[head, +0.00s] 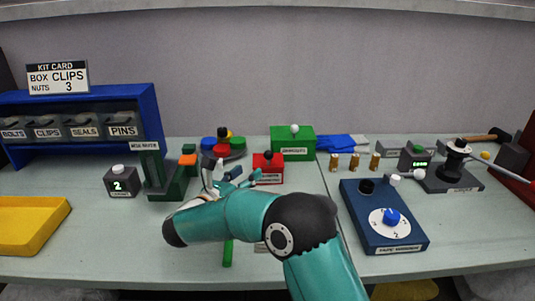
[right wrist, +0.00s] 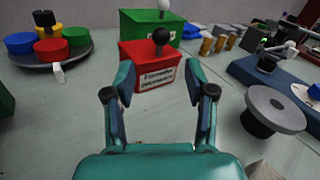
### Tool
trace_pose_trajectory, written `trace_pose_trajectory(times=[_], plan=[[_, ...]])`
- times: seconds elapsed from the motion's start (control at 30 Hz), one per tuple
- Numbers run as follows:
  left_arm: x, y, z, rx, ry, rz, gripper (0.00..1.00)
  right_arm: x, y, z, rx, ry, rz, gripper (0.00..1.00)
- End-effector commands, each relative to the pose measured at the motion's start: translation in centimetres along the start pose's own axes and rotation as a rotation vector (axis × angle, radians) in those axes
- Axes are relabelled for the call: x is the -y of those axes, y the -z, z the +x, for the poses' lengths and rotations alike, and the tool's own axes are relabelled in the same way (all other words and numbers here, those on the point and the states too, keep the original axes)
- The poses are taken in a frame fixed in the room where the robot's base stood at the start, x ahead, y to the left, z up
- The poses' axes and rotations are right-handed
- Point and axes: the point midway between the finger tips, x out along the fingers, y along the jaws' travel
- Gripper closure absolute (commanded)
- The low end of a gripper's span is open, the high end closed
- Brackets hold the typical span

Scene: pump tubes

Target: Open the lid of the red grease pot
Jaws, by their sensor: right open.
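A round dark tray (right wrist: 47,56) carries blue, yellow, green and red round pots. I cannot tell from the labels which one is the grease pot. My right gripper (right wrist: 162,80) is open and empty, its fingers pointing toward the red box, apart from its knob. My left gripper is not in view.
A green box (head: 293,143) with a white knob stands behind the red box. A dark green stand (head: 165,180) is left of my right gripper. A blue dial unit (head: 384,215) is at right. A grey disc-topped post (right wrist: 272,107) stands right of the gripper in the wrist view.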

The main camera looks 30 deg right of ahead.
Motion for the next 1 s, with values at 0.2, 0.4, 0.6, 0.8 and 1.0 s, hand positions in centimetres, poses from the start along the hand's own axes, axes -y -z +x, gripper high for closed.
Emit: trace_pose_trajectory(times=[0.2,0.4,0.6,0.8,1.0], plan=[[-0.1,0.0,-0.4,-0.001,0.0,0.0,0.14,0.1,0.0,5.0,-0.001,0.004,0.001,0.45],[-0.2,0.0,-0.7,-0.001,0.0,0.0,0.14,0.0,0.0,8.7,0.0,0.001,-0.001,0.45],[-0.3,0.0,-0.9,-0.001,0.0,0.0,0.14,-0.2,-0.1,10.8,0.0,-0.003,-0.001,0.45],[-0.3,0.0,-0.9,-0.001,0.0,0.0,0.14,-0.3,0.0,11.3,0.001,-0.005,-0.001,0.45],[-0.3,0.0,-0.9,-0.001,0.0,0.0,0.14,-0.3,0.0,11.2,0.001,-0.005,-0.001,0.47]])
